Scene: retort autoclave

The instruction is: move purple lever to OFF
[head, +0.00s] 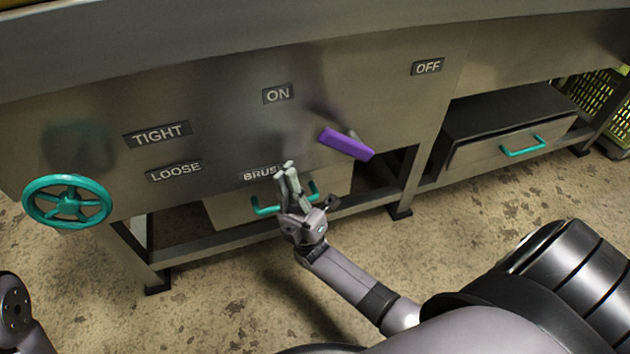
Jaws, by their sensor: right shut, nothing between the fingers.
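The purple lever (345,144) sticks out from the metal front panel, between the ON label (278,94) at its upper left and the OFF label (427,67) at its upper right. Its handle slants down to the right. My right gripper (288,168) is shut and empty. It is to the lower left of the lever, apart from it in the picture, in front of the panel's lower edge and partly over the BRUSH label. My left gripper is not in view; only a bit of my left arm shows at the lower left corner.
A teal handwheel (67,202) is at the left, near the TIGHT (157,134) and LOOSE (174,171) labels. A drawer with a teal handle (266,210) is behind my right gripper. Another drawer (513,142) and a green crate (597,97) are at the right.

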